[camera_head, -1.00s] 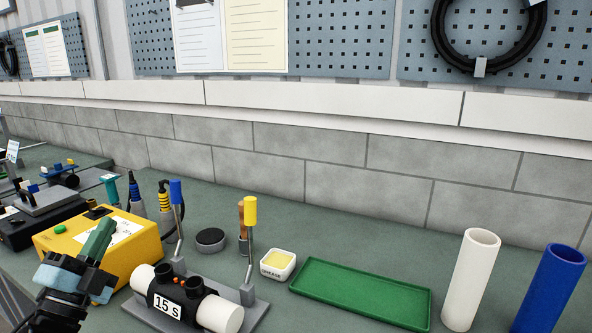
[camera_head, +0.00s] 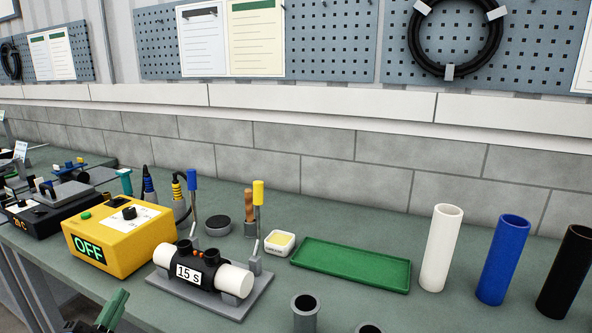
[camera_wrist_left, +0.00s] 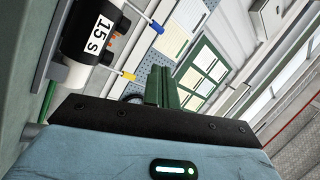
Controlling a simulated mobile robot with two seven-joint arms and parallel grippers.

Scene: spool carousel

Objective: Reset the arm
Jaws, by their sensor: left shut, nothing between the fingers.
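My left gripper (camera_head: 112,312) is at the bottom left of the head view, in front of the bench edge, with its green fingers together and empty. In the left wrist view its green fingers (camera_wrist_left: 161,87) are closed against each other. A black coupling marked "15 S" (camera_head: 203,267) sits on a grey clamp base with a white pipe (camera_head: 235,281) through it. The coupling also shows in the left wrist view (camera_wrist_left: 92,32), apart from the fingers. My right gripper is not in view.
A yellow box reading OFF (camera_head: 115,240) stands left of the coupling. A green tray (camera_head: 350,264) lies to the right, with white (camera_head: 441,247), blue (camera_head: 503,260) and black (camera_head: 565,272) tubes standing beyond it. Grey tube ends (camera_head: 305,312) show at the front.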

